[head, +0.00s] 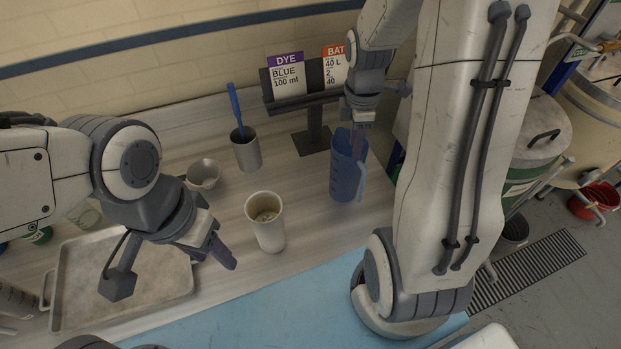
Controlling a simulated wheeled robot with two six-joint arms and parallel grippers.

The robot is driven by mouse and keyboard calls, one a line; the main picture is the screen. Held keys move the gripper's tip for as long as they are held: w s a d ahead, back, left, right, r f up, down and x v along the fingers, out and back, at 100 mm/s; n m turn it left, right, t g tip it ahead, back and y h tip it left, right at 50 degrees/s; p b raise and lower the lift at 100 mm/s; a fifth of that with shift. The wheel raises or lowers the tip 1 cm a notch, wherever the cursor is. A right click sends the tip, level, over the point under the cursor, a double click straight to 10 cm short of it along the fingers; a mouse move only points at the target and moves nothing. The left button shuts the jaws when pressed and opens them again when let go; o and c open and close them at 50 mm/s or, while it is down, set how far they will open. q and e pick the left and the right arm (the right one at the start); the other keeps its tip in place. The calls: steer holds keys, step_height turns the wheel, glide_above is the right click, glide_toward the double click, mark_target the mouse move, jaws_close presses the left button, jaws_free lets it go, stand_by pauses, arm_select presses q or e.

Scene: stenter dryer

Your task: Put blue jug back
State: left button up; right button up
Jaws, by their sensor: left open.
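The blue jug (342,178) is upright at the right part of the bench, its handle towards the right. My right gripper (357,143) points down at the jug's rim, overlapping it in the head view. I cannot tell whether its fingers are closed on the rim or apart. My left gripper (222,256) is open and empty, between the metal tray and the white cup, apart from the jug.
A white cup (266,228), a small bowl (203,178) and a grey beaker with a blue-handled tool (246,152) stand on the bench. A metal tray (68,262) lies at left. A card stand (314,139) is behind the jug. A blue mat (290,308) covers the front.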

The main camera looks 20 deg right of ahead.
steer(key=s+a+r+m, duration=0.1)
steer(key=s+a+r, duration=0.1)
steer(key=a, duration=0.5)
steer(key=s+a+r+m, duration=0.2)
steer(key=a, duration=0.5)
steer(key=s+a+r+m+y, duration=0.1)
steer(key=s+a+m, duration=0.3)
steer(key=s+a, duration=0.5)
steer(key=s+r, duration=0.1)
steer(key=s, duration=0.3)
steer(key=shift+a+r, duration=0.4)
